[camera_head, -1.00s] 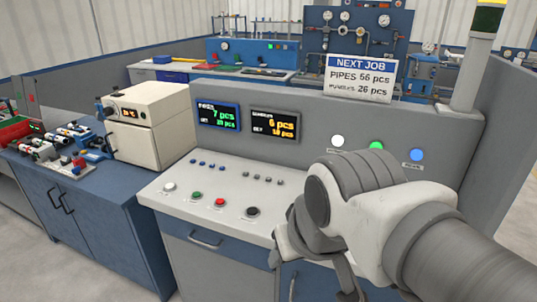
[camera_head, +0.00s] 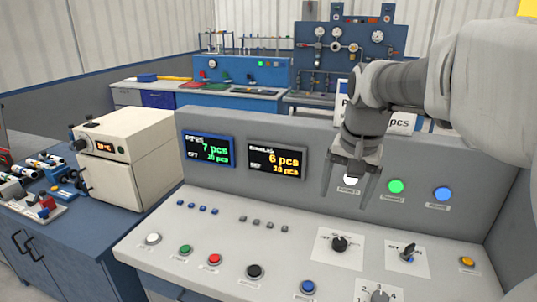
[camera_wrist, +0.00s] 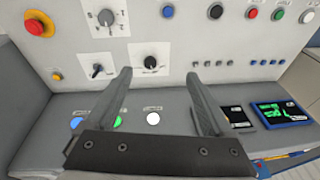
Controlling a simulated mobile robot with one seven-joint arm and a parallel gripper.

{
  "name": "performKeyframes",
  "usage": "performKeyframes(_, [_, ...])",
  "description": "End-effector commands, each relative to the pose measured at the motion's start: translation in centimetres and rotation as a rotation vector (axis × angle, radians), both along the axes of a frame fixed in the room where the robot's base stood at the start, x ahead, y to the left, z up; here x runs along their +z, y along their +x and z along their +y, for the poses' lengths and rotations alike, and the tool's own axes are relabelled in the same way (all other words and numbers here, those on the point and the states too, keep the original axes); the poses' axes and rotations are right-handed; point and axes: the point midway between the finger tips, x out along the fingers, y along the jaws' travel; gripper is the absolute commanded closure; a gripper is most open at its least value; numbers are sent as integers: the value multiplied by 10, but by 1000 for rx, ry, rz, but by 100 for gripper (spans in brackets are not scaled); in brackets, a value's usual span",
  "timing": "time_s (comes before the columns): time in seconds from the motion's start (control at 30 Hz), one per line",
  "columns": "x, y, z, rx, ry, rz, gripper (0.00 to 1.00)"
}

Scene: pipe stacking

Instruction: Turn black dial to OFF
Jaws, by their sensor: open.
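The black dial (camera_head: 340,243) sits on a white label plate on the sloping console top. It also shows in the wrist view (camera_wrist: 151,62), between and just beyond the fingertips. The plate's lettering is too small to read. My gripper (camera_head: 347,197) is open and empty, fingers down, above the dial and in front of the console's upright panel. The open fingers also show in the wrist view (camera_wrist: 159,76). They are apart from the dial.
A lever switch (camera_head: 407,253) stands right of the dial, and a grey numbered knob (camera_head: 379,297) in front. A black button (camera_head: 255,272) and a blue button (camera_head: 308,287) lie to the left. White, green (camera_head: 396,186) and blue (camera_head: 442,194) lamps are on the upright panel.

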Motion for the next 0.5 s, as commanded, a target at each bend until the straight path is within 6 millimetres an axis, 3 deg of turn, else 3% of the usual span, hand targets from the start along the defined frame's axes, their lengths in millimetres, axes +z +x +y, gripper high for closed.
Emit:
performKeyframes(0.1, [-16,38,-15,-97,20,54,13])
performKeyframes(0.3, [-51,93,-40,-254,43,137,13])
performKeyframes(0.5, [-86,128,-59,-372,54,197,13])
